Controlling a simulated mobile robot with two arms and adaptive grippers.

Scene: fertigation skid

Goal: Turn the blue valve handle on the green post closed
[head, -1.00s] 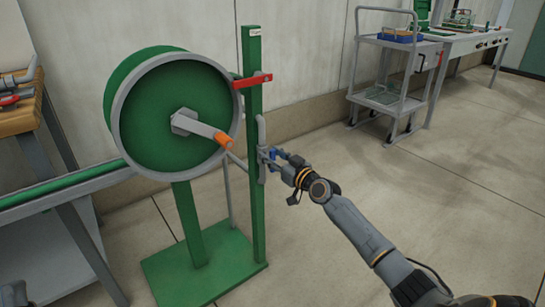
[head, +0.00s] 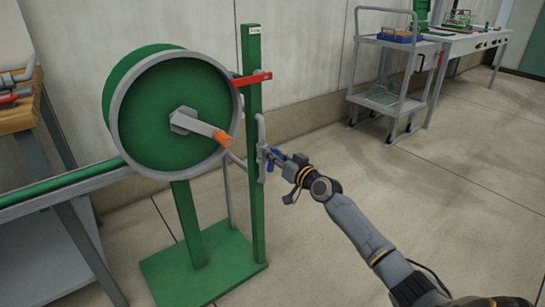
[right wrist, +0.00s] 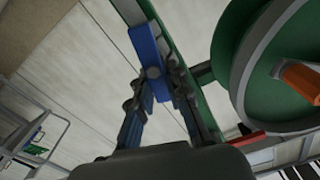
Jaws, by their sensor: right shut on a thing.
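The blue valve handle (head: 270,167) is on a grey pipe (head: 261,130) along the green post (head: 255,200). In the right wrist view the blue handle (right wrist: 147,48) is a flat bar with a round pivot, lying roughly along the green post (right wrist: 183,55). My right gripper (head: 273,156) reaches it from the right; in the wrist view its fingers (right wrist: 160,82) are on either side of the handle's near end. It is shut on the handle and partly hides it in the head view. My left gripper is not in view.
A green reel (head: 170,115) with an orange-tipped crank (head: 222,138) stands close left of the post. A grey cart (head: 385,85) stands at the back right. The floor right of the post is clear.

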